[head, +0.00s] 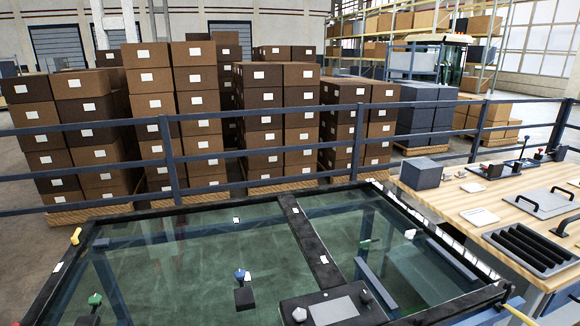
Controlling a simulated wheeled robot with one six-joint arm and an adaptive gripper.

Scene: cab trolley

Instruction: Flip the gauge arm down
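I cannot tell for certain which part is the gauge arm. A thin dark upright lever (523,148) stands on a dark base plate on the wooden bench at the right; it is raised and slightly tilted. A short lever with a red knob (484,167) stands on a block to its left. A small yellow handle (76,236) sits at the left corner of the black-framed glass panel (190,245). My gripper is not in view.
The wooden bench (480,195) also holds a grey box (421,173), a plate with a black handle (545,203) and a slotted black tray (530,248). A black unit with a grey screen (335,310) is at the front. A dark railing (250,184) crosses before stacked boxes.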

